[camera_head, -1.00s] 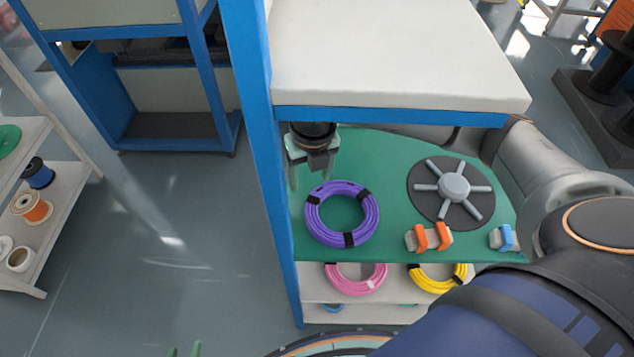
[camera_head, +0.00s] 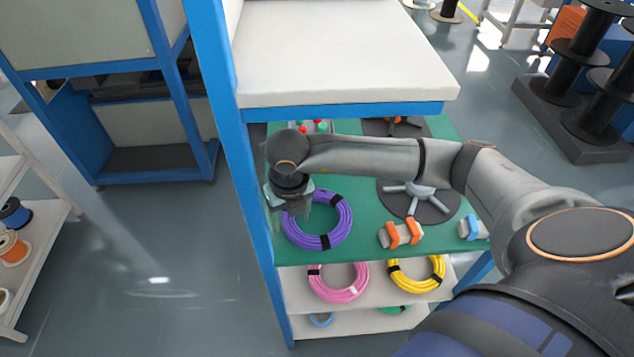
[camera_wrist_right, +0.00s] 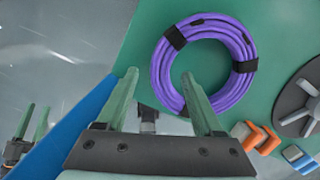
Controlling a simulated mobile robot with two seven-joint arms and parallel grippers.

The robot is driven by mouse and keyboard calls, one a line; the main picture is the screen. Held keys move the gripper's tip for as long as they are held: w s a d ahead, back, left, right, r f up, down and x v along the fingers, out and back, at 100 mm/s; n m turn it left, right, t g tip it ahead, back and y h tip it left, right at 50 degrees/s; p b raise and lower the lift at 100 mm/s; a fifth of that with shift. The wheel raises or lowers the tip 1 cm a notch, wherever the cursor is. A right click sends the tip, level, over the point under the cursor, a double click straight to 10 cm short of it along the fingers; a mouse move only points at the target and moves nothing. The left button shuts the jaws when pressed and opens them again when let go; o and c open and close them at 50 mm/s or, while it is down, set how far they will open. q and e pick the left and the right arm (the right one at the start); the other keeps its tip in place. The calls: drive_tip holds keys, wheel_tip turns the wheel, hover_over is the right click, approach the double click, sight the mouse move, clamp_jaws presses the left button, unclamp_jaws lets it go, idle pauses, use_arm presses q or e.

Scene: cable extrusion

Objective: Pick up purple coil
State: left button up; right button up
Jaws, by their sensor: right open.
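The purple coil (camera_head: 336,236) lies flat on the green mat of the worktable, bound with black straps. It also shows in the right wrist view (camera_wrist_right: 239,92). My right gripper (camera_head: 291,203) is over the coil's left side in the head view, pointing down. In the right wrist view, its green fingers (camera_wrist_right: 160,76) are apart, with one tip outside the ring and the other over the inner opening. I cannot tell their height over the mat. My left gripper (camera_wrist_right: 32,122) shows at the lower left of the right wrist view, fingers apart and away from the coil.
A blue post (camera_head: 232,150) stands close left of the coil, and a white shelf (camera_head: 340,60) overhangs behind. A dark spoked disc (camera_head: 440,207) and orange clips (camera_head: 401,234) lie to the right. Pink (camera_head: 338,294) and yellow (camera_head: 417,286) coils are on the shelf below.

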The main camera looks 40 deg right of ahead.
wheel_tip(320, 180, down, 2)
drive_tip(key=shift+w+f, duration=0.15)
clamp_jaws()
idle(0.5)
